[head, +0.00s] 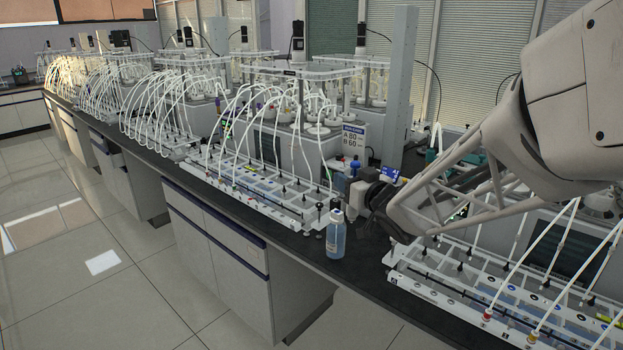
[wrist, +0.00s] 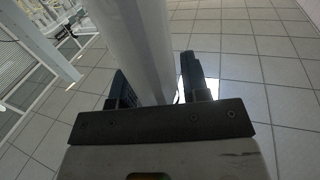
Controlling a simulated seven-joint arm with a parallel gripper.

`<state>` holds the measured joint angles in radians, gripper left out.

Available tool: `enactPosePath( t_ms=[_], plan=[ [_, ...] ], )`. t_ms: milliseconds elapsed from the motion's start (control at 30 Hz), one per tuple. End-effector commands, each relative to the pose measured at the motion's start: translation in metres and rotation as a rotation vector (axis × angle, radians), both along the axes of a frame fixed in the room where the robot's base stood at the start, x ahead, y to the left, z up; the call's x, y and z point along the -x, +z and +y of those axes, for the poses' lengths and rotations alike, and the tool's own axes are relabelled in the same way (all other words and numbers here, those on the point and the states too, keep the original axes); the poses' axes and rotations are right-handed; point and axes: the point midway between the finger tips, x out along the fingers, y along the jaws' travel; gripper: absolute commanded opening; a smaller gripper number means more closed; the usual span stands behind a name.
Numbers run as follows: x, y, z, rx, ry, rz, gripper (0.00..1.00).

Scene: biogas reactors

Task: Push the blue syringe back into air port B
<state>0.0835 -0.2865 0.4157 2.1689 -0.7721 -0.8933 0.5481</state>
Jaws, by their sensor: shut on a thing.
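My gripper (head: 377,203) is low over the bench, its tip beside the reactor's control box. Air port B cannot be made out in either view.
A bottle of blue liquid (head: 336,235) stands near the bench's front edge, left of my gripper. A tubing rack (head: 262,195) lies further left, and another rack (head: 470,285) lies at the right, below my arm. The reactor sign (head: 353,138) stands behind. Open floor lies in front.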

Motion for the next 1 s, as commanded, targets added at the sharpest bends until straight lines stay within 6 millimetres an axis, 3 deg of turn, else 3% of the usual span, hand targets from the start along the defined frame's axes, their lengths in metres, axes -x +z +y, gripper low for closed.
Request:
enactPosePath(
  t_ms=[367,1000],
  plan=[
    [-0.022,-0.004,0.008,-0.001,0.002,0.000,0.18],
    [-0.125,-0.031,0.056,-0.005,0.003,-0.004,0.18]
  ],
)
